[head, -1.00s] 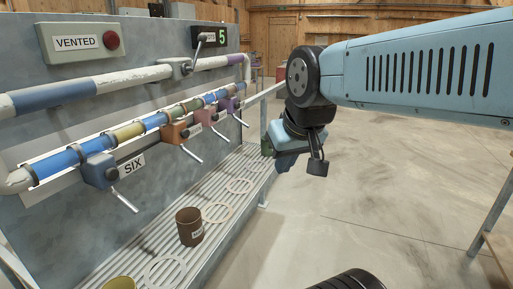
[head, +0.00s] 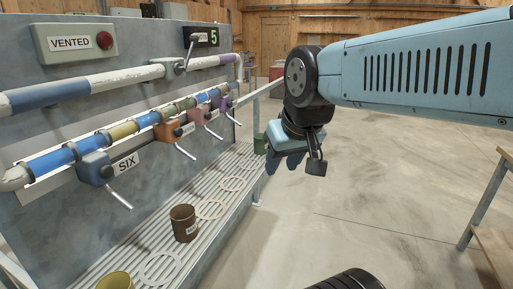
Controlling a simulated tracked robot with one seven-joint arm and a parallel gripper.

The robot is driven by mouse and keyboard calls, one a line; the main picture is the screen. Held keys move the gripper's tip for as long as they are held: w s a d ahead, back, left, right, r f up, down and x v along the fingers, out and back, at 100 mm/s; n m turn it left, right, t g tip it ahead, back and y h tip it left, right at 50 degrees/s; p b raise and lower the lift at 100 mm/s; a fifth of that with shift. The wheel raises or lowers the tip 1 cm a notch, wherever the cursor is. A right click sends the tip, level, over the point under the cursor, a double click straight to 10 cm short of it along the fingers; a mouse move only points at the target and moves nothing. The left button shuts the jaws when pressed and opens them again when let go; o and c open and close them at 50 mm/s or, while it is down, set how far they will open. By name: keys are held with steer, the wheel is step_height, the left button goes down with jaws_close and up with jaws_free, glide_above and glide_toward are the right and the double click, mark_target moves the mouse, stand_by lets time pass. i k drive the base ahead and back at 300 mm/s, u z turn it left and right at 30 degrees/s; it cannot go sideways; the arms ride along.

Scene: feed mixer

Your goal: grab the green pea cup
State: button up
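Nothing is visibly held.
A brown cup (head: 184,223) and a yellow cup (head: 116,281) stand on the ribbed shelf (head: 150,236) among pale rings (head: 211,209). Valve handles (head: 120,200) stick out from the panel above. Floor at right is open; a wooden bench (head: 497,240) stands at the right edge.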

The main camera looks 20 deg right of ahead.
mark_target(261, 146)
steer(key=z, duration=0.45)
steer(key=k, duration=1.05)
steer(key=z, duration=1.3)
steer(key=i, duration=2.3)
steer(key=u, duration=0.85)
steer(key=i, duration=0.95)
steer(key=u, duration=0.7)
steer(key=k, duration=0.8)
steer(key=u, duration=0.15)
